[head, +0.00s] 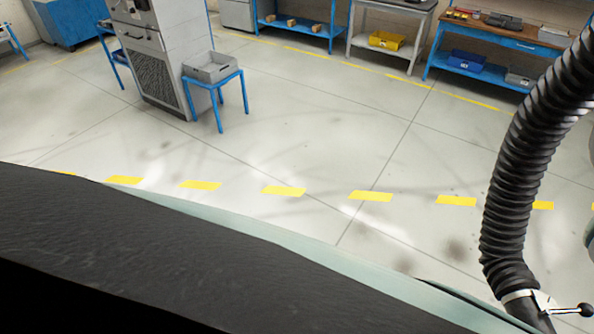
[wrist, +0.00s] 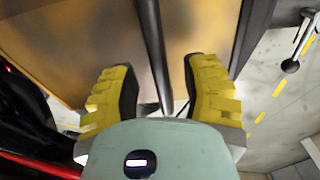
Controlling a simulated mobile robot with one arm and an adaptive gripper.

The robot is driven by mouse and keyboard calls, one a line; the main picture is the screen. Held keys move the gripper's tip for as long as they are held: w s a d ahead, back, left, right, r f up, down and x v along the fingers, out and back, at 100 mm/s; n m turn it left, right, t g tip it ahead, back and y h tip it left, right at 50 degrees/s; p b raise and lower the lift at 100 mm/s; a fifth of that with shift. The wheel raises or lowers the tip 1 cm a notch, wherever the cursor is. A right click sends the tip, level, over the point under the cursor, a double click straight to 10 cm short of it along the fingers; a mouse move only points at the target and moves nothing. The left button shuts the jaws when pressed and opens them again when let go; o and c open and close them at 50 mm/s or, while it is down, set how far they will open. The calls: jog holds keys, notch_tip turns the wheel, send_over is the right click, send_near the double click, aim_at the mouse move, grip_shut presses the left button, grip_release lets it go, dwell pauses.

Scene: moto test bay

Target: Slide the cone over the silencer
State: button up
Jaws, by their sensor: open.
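My gripper (wrist: 160,76) is open in the wrist view, its two yellow fingers standing apart. A narrow dark rod or tube (wrist: 152,50) shows between them; I cannot tell its distance or whether it touches. In the head view, a black ribbed hose (head: 524,160) hangs at the right, with a metal clamp and black-knobbed lever (head: 560,309) at its lower end. A similar lever (wrist: 291,62) shows at the upper right of the wrist view, outside the fingers. I cannot make out the cone or the silencer with certainty.
A tan panel (wrist: 195,30) fills the upper middle of the wrist view. A blue stand (head: 214,92) with a grey bin and a grey cabinet (head: 165,62) stand at the back left. Workbenches (head: 480,48) line the back right. The floor with yellow dashes between is clear.

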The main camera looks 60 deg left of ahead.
jog(key=shift+f, duration=0.1)
dwell(0.3)
grip_shut()
dwell(0.6)
